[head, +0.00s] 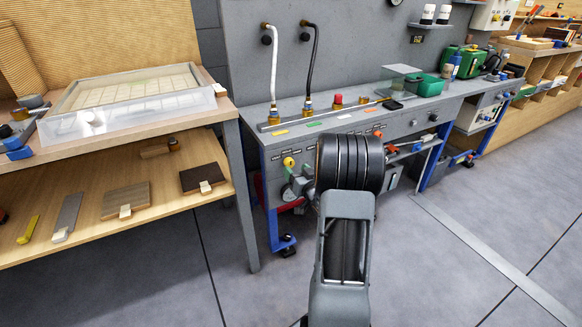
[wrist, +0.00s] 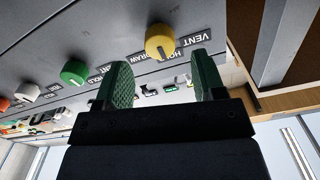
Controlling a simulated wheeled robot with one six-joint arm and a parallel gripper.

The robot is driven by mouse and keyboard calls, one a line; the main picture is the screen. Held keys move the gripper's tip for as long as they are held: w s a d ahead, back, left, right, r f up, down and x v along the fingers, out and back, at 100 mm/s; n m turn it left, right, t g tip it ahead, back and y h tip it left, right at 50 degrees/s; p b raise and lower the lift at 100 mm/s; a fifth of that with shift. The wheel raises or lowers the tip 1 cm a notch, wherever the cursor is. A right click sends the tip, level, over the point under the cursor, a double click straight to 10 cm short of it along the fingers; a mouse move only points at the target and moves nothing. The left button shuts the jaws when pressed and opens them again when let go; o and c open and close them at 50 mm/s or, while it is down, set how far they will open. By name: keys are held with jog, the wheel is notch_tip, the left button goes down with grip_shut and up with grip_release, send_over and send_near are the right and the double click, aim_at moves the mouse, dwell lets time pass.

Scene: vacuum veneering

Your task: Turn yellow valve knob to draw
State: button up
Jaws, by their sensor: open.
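The yellow valve knob (wrist: 160,41) is on the front panel of the grey bench, just beyond my fingertips and roughly between them in the wrist view. The yellow knob also shows in the head view (head: 289,162), left of my wrist. A VENT label (wrist: 203,37) is beside it; HOLD and DRAW lettering lies close by, partly covered by my finger. I cannot tell which label the knob points to. My gripper (wrist: 162,80) is open, its two green pads apart with nothing between them. In the head view my arm hides most of it.
A green knob (wrist: 74,72) and a white knob (wrist: 27,92) sit along the same panel. A wooden table (head: 130,142) with a framed clear tray (head: 180,104) stands left of the bench. Hoses (head: 274,75) rise above the bench. Floor at right is clear.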

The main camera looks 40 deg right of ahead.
aim_at(291, 164)
jog(key=shift+w+d+b, duration=0.2)
jog(key=shift+w, duration=1.05)
jog(key=shift+w+d+b, duration=0.15)
jog(key=shift+w+b, duration=0.05)
jog(key=shift+w, duration=1)
jog(key=shift+c, duration=0.4)
jog(key=c, duration=0.8)
jog(key=shift+d, duration=0.15)
jog(key=shift+c, duration=0.2)
